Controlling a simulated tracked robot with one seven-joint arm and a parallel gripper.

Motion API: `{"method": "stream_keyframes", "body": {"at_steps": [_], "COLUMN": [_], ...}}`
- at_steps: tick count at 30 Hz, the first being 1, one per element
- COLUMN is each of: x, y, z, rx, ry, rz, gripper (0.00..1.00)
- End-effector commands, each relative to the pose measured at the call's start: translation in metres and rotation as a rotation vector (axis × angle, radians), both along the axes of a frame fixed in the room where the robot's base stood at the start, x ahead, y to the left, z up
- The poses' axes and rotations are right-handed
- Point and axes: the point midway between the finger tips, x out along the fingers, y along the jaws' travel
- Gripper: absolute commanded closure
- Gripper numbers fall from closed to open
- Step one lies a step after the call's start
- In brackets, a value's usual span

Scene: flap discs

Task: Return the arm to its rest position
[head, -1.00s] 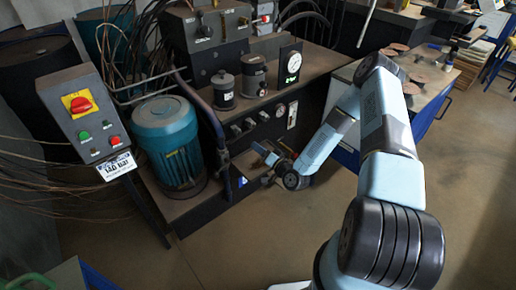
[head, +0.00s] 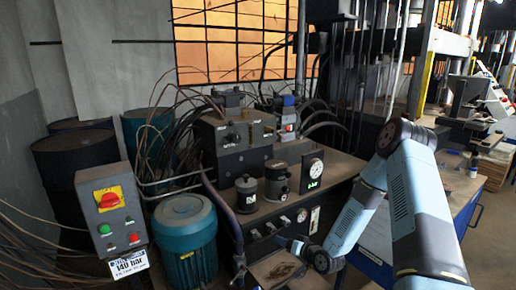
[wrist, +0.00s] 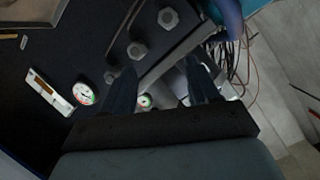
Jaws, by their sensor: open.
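My arm comes in at the right in the head view and bends down toward the front of a dark hydraulic unit (head: 255,217). My gripper (head: 292,246) is at the arm's lower left end, near the front panel, and looks small and partly unclear there. In the wrist view my gripper (wrist: 160,72) has its two dark fingers well apart, with nothing held between them. Beyond the fingers are the panel's knobs (wrist: 138,50), a round gauge (wrist: 83,94) and a level sight glass (wrist: 50,92). I cannot tell the exact gap to the panel.
A teal motor (head: 185,235) and a control box (head: 109,212) with a red switch stand at the left. A brownish flat plate (head: 277,270) lies below the gripper. A blue-framed bench (head: 462,195) stands right of the arm. Loose cables hang behind the unit.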

Motion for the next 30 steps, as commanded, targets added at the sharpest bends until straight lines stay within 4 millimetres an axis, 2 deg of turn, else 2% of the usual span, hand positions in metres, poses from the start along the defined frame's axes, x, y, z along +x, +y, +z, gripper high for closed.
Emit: {"method": "stream_keyframes", "body": {"at_steps": [1, 9, 16, 23, 30], "x": [0.004, 0.012, 0.011, 0.001, -0.020], "y": [-0.003, -0.027, -0.048, -0.070, -0.091], "z": [0.011, 0.057, 0.104, 0.156, 0.212], "rx": [-0.045, -0.264, -0.429, -0.569, -0.686], "ry": [0.001, 0.044, 0.084, 0.128, 0.180], "rz": [0.007, 0.021, 0.006, -0.028, -0.079], "gripper": [0.40, 0.40, 0.40, 0.40, 0.40]}}
